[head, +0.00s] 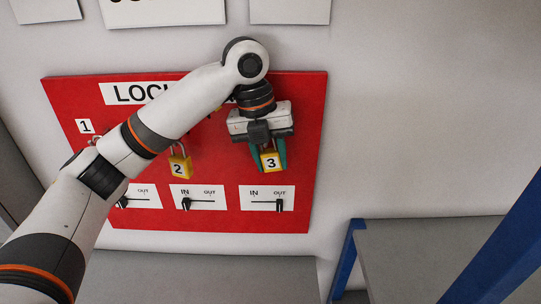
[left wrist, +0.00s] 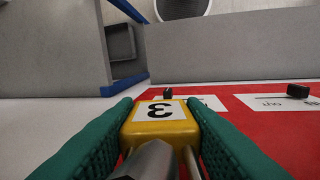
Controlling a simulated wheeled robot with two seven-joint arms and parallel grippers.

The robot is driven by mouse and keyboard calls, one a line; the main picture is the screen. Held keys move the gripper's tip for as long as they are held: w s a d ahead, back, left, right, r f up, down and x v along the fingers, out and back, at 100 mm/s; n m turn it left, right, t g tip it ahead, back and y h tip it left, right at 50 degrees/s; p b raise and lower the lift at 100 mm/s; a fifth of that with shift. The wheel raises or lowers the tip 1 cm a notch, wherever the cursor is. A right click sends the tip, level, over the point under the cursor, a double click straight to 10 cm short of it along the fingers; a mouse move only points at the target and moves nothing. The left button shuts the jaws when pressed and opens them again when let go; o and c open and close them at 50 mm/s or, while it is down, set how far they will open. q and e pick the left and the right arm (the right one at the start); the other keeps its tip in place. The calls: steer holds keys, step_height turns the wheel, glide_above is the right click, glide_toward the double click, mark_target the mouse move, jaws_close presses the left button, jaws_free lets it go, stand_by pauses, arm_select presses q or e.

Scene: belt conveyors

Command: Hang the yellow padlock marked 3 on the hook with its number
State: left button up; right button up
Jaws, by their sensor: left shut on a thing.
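The yellow padlock marked 3 (head: 271,161) is held between the green fingers of my left gripper (head: 268,158), in front of the right part of the red board (head: 311,130). In the left wrist view the padlock (left wrist: 160,112) sits between both fingers (left wrist: 160,125), its face with the 3 showing and its metal shackle toward the camera. The hook marked 3 cannot be made out; my gripper and wrist cover that part of the board. I cannot tell whether the shackle touches a hook. My right gripper is not in view.
A yellow padlock marked 2 (head: 178,167) hangs mid-board. A number 1 label (head: 85,126) shows at the left, partly beside my arm. Below are IN/OUT slider plates (head: 267,198); the right slider stands at OUT. A grey surface with blue frame (head: 430,250) stands at lower right.

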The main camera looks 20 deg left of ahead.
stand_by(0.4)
arm_select(q)
steer(key=o, duration=1.3)
steer(key=shift+r, duration=0.1)
steer(key=shift+a+r, duration=0.1)
steer(key=shift+r, duration=0.3)
steer(key=b+v, duration=0.1)
steer(key=v, duration=1)
steer(key=shift+f, duration=0.1)
